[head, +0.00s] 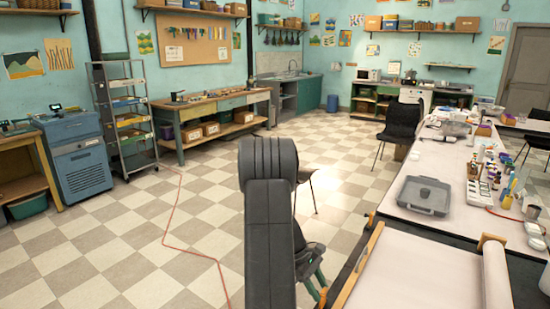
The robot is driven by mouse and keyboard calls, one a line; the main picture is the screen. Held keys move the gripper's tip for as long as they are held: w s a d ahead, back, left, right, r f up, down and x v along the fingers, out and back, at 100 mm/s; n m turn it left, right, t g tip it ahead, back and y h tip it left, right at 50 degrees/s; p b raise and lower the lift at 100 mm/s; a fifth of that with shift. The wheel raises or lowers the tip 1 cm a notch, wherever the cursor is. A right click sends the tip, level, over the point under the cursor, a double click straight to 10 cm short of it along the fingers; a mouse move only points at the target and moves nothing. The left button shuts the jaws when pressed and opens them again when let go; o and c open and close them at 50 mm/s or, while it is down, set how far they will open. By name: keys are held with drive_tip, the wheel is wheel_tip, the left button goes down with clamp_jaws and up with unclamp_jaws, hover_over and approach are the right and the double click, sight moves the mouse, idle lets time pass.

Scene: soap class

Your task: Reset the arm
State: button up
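My arm rises from the bottom centre of the head view, with its dark grey links upright and a rounded joint at the top. What seems to be my gripper (316,277) shows low down, just right of the arm link and left of the long table. It is dark with greenish edges and partly hidden by the arm. Its fingertips are not clear, so I cannot tell whether it is open or shut. I see nothing clearly held.
A long table (395,228) stands close on the right, bearing a grey case (425,195), bottles and a paper roll (494,270). Dark chairs (400,122) stand beyond. A red cable (168,222) crosses the checkered floor. The floor to the left is mostly clear.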

drive_tip(key=shift+s+d+r+t+y, duration=0.25)
drive_tip(key=shift+s+d+t+y, duration=0.25)
drive_tip(key=shift+d+t+y, duration=0.45)
drive_tip(key=v, duration=1.3)
drive_tip(key=shift+w+a+r, duration=0.2)
drive_tip(key=shift+w+a, duration=0.15)
